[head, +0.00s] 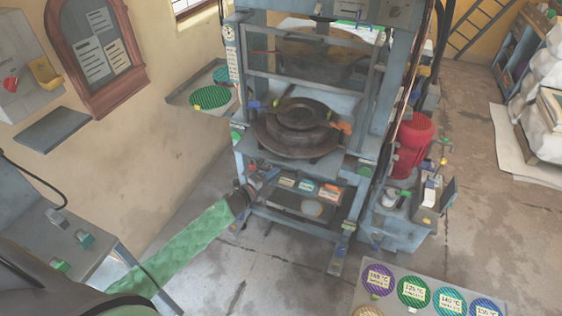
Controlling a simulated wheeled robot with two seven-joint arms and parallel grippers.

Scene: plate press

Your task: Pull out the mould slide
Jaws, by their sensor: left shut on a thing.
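The mould slide (335,168) is a blue-grey plate at the middle of the press (240,75). A dark round mould (297,128) sits on it, under the raised upper part of the press. My left arm, in a green sleeve, reaches in from the lower left. My left gripper (259,180) is at the front left of the slide, just below its front edge. It is shut on a small part there, which looks like the slide's handle; the gripper hides most of it. My right gripper is out of view.
A shelf with small boxes (308,187) lies below the slide. A red motor (413,145) stands right of the press. A table with coloured discs (412,290) is at the lower right. A grey bench (75,235) is at the left. The floor before the press is clear.

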